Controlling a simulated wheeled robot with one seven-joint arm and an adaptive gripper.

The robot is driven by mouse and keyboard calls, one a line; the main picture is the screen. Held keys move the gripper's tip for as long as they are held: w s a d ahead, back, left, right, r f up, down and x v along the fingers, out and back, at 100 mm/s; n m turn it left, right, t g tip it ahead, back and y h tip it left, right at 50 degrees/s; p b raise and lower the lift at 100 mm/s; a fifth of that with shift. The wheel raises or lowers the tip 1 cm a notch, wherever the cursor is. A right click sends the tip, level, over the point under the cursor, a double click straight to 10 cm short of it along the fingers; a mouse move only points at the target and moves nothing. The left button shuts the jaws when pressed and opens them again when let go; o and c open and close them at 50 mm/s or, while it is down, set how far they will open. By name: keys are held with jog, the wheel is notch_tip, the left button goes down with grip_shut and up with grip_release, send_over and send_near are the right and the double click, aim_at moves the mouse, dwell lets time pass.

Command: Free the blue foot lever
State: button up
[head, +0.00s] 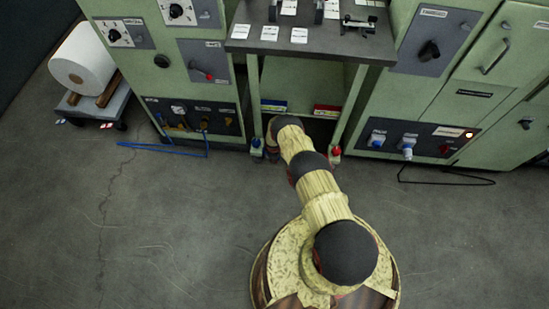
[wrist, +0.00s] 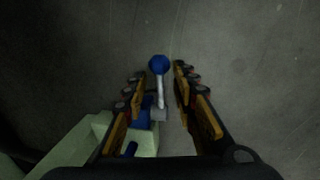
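The blue foot lever shows in the wrist view as a blue ball knob (wrist: 159,65) on a pale metal stem, rising from a blue and grey base beside a pale green post. My gripper (wrist: 159,77) is open, with one finger on each side of the knob and stem. Gaps show on both sides, so nothing appears gripped. In the head view the blue foot lever (head: 257,144) stands at the foot of the bench's left leg, just left of my arm's lower end. The fingers are hidden by the arm there.
A red foot lever (head: 336,151) stands at the bench's right leg. The dark bench top (head: 262,46) overhangs the space between green cabinets. Blue-labelled (head: 273,106) and red-labelled (head: 326,111) items sit underneath.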

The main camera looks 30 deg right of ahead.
jog(key=c, duration=0.6)
jog(key=shift+w+r, duration=0.1)
jog(key=shift+w, duration=0.1)
grip_shut()
